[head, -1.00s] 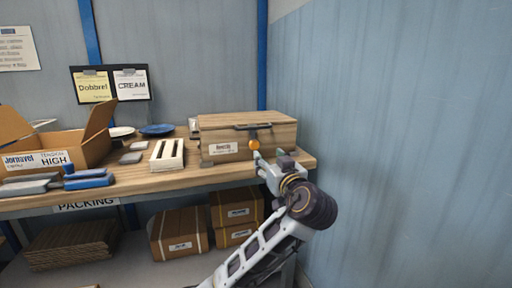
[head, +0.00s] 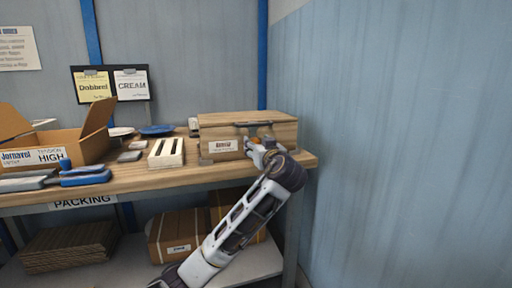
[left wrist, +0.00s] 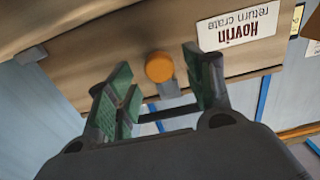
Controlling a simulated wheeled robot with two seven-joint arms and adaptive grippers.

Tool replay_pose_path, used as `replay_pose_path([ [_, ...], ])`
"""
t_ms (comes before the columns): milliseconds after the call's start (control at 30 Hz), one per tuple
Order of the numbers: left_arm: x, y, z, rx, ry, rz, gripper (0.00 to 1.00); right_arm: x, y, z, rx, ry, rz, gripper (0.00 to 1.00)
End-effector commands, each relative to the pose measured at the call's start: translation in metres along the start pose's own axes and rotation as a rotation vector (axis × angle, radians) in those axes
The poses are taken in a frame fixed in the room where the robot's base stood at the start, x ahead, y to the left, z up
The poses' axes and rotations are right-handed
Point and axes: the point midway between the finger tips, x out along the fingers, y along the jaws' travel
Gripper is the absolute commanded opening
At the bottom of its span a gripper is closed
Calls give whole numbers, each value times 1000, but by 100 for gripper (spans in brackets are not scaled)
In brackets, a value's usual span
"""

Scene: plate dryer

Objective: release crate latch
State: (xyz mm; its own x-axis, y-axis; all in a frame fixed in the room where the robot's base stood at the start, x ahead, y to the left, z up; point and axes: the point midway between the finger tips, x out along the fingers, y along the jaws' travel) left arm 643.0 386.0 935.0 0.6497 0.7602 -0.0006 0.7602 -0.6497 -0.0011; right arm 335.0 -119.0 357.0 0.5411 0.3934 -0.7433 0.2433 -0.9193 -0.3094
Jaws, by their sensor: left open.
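The wooden crate (head: 222,134) stands at the right end of the bench, lid down. My left gripper (head: 256,149) is at the crate's front in the head view and hides most of the knob. It is open, and in the left wrist view its green-padded fingers lie either side of the knob, with visible gaps. My right gripper is not in view.
A white slotted rack (head: 166,153) stands left of the crate, with a blue plate (head: 157,129) behind it. An open cardboard box (head: 85,140) is farther left, near blue-handled tools (head: 85,175). A blue wall (head: 400,140) stands close on the right.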

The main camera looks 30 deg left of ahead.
Motion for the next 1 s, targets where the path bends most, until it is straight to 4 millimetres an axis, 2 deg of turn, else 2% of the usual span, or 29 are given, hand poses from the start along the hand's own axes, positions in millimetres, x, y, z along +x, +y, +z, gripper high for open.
replay_pose_path([
  [200, 16, 0, 0, 1, 0, -1, 52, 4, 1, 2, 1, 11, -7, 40],
  [567, 19, 0, 0, 0, 0, 0, 52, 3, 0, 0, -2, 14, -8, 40],
  [933, 19, 0, 0, 0, 0, 0, 7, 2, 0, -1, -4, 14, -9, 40],
  [1000, 19, 0, 0, 0, -1, 0, 7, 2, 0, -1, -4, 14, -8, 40],
])
